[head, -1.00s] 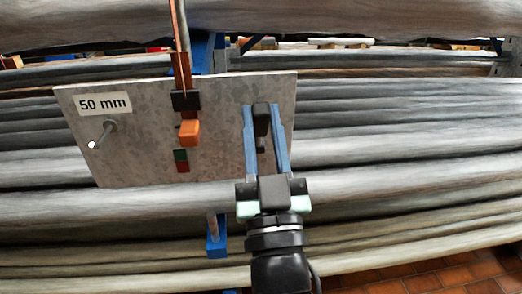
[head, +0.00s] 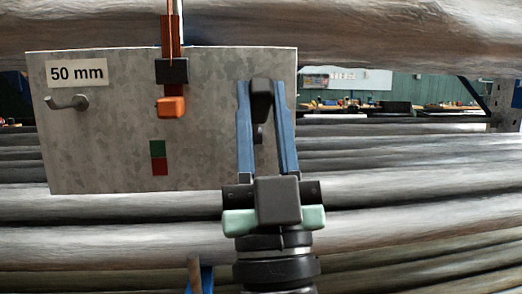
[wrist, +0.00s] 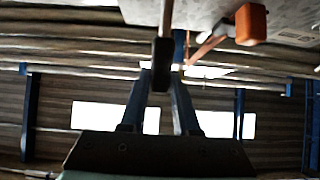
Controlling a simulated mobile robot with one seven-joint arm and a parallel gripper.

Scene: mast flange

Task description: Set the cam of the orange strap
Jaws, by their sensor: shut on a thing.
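The orange strap (head: 172,38) hangs down the front of a grey plate (head: 115,120). A black cam buckle (head: 172,71) sits on it, with an orange tab (head: 171,107) below. The orange tab (wrist: 250,24) also shows at the upper right of the wrist view. My gripper (head: 261,100) is right of the strap, in front of the plate's right part. Its blue fingers are shut on a small black block (head: 261,98). In the wrist view a thin rod runs up from this block (wrist: 162,65). I cannot tell whether block or rod touches the plate.
The plate has a "50 mm" label (head: 77,73), a metal hook (head: 68,102) at the left and a green and red mark (head: 158,158) below the tab. Thick grey horizontal rolls (head: 400,205) lie around it. A workbench (head: 370,108) stands far behind.

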